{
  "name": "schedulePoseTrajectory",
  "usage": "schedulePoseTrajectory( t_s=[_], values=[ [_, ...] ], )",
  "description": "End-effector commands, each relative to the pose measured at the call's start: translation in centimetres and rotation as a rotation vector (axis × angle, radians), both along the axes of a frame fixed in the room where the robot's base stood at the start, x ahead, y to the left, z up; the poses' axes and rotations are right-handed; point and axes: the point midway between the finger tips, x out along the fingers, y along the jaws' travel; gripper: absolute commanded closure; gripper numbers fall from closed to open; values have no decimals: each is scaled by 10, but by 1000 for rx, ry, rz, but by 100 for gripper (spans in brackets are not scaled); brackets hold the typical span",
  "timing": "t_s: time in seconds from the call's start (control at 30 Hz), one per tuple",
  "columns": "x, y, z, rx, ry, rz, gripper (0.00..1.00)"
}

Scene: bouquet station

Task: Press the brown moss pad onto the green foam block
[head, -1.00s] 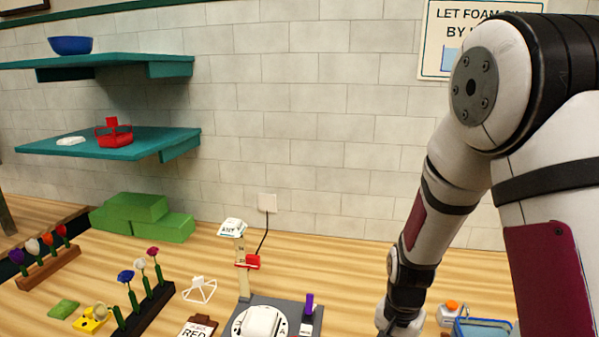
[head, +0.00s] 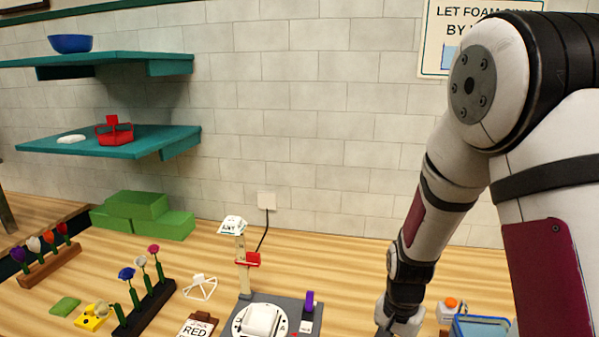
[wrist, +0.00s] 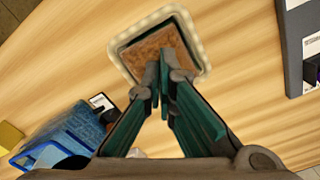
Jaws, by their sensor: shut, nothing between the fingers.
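The brown moss pad (wrist: 162,42) shows in the wrist view as a brown square inside a pale, bumpy-rimmed square container (wrist: 119,58). A thin dark edge runs between pad and rim. My gripper (wrist: 157,84) is shut and empty, its fingertips over the pad's near part. I cannot tell whether they touch it. No green foam shows around the pad, so whatever lies under it is hidden. In the head view, green blocks (head: 135,205) are stacked at the back left of the table. My fingertips are out of the head view, below its edge.
A blue tub (wrist: 50,132) stands at the lower left in the wrist view. A grey device edge (wrist: 291,50) is at the upper right.

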Motion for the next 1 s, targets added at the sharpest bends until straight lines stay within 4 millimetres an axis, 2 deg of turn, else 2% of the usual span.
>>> schedulePoseTrajectory(
  t_s=[1.0],
  values=[
    [1,0,49,0,-6,1,100]
  ],
)
